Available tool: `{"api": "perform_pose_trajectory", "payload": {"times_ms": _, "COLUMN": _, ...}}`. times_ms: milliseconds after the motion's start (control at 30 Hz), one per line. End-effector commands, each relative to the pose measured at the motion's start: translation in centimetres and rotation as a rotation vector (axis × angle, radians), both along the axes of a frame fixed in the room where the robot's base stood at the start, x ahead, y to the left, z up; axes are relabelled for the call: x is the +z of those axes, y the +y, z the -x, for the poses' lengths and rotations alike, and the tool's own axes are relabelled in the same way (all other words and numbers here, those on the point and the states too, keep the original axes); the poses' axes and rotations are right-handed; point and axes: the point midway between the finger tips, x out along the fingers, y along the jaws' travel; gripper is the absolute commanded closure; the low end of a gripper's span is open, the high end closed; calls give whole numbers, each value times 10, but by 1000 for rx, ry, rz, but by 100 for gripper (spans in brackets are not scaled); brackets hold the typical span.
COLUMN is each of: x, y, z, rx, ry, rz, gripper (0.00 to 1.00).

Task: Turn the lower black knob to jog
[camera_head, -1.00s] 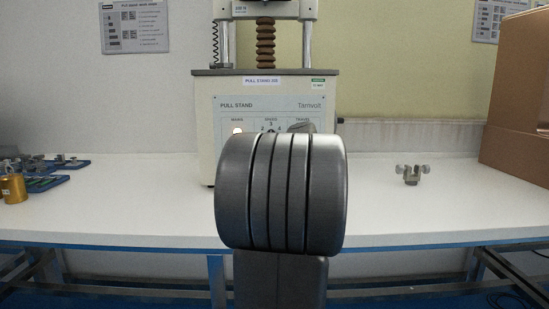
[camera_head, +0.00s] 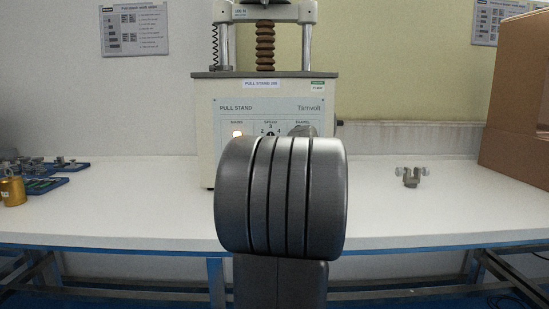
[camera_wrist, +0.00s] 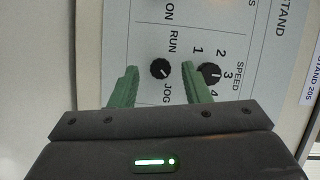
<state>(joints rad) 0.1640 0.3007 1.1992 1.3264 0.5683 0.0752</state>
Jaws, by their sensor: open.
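The lower black knob (camera_wrist: 160,68), between the words RUN and JOG, shows in the wrist view, where the panel text appears turned on its side. Its white mark is too small to read surely. My gripper (camera_wrist: 159,76) is open, its two green fingers one on each side of this knob in the picture. I cannot tell whether they touch it or how deep they reach. The speed knob (camera_wrist: 211,73) is just right of the right finger. In the head view the pull stand (camera_head: 207,130) stands on the bench, and my arm hides its lower panel and my gripper.
The white bench (camera_head: 400,215) is mostly clear. A small metal clamp (camera_head: 411,178) stands at right, near a large brown box (camera_head: 518,95). A brass weight (camera_head: 12,191) and blue trays (camera_head: 45,184) with metal parts lie at left. The mains lamp (camera_head: 238,133) glows.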

Motion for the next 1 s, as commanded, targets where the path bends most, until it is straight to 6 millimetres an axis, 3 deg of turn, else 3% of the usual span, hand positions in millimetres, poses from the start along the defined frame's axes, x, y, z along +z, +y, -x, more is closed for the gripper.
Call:
{"api": "perform_pose_trajectory", "payload": {"times_ms": 167, "x": 3, "y": -9, "z": 20, "rx": -3, "ry": -1, "rz": 1, "gripper": 57}}
{"api": "perform_pose_trajectory", "payload": {"times_ms": 600, "x": 10, "y": -45, "z": 107, "rx": -4, "ry": -1, "rz": 0, "gripper": 57}}
{"api": "perform_pose_trajectory", "payload": {"times_ms": 800, "x": 10, "y": -51, "z": 124, "rx": -2, "ry": 0, "rz": 0, "gripper": 57}}
{"api": "perform_pose_trajectory", "payload": {"times_ms": 1000, "x": 9, "y": -52, "z": 126, "rx": 0, "ry": 0, "rz": 0, "gripper": 57}}
